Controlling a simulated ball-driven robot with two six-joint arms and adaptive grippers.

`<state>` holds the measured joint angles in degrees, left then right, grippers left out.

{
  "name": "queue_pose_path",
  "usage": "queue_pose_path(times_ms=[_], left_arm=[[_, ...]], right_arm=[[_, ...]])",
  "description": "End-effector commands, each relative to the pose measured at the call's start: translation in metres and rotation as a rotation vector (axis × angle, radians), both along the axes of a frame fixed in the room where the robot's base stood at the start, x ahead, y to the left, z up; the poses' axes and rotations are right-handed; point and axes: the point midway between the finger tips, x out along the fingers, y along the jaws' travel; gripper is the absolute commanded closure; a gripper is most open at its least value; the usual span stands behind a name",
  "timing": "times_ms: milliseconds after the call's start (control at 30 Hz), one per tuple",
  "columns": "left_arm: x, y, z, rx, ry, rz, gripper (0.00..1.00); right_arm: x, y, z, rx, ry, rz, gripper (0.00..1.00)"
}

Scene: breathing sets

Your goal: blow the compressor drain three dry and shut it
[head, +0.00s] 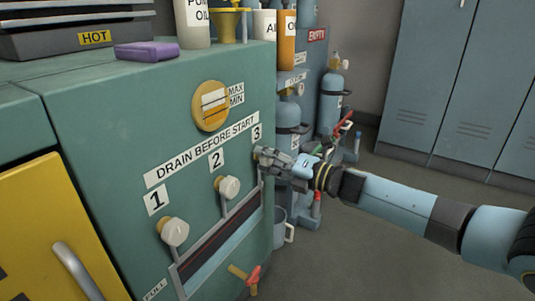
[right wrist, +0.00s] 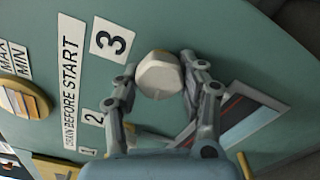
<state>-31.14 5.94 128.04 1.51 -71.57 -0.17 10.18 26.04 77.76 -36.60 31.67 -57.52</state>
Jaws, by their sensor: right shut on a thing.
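The teal compressor housing (head: 110,120) has a row of drain knobs under a "DRAIN BEFORE START" label. The drain three knob (right wrist: 158,76), pale and faceted, sits below the "3" label (head: 257,133). My right gripper (head: 264,156) is shut on this knob, one finger on each side in the right wrist view. In the head view the fingers mostly hide the knob. White drain one knob (head: 174,232) and drain two knob (head: 229,187) stand free to its left. No air or water shows coming from the drain. My left gripper is not in view.
A slanted trough (head: 222,243) runs below the knobs, with a red-handled brass tap (head: 254,276) under it. A grey bucket (head: 279,230) stands behind the housing. Gas cylinders (head: 331,100) and lockers (head: 430,80) stand behind. The floor at right is clear.

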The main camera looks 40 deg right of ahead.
Motion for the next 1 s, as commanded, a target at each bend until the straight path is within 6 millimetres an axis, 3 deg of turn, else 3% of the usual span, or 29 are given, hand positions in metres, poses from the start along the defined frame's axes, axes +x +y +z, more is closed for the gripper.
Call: queue_pose_path(times_ms=[800, 1000], left_arm=[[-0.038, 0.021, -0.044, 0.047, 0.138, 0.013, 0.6], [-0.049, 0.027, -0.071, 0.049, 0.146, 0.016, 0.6]], right_arm=[[0.0, 0.0, 0.006, 0.717, 0.296, -0.002, 0.91], [0.0, -0.001, 0.006, 0.894, 0.37, -0.003, 0.91]])
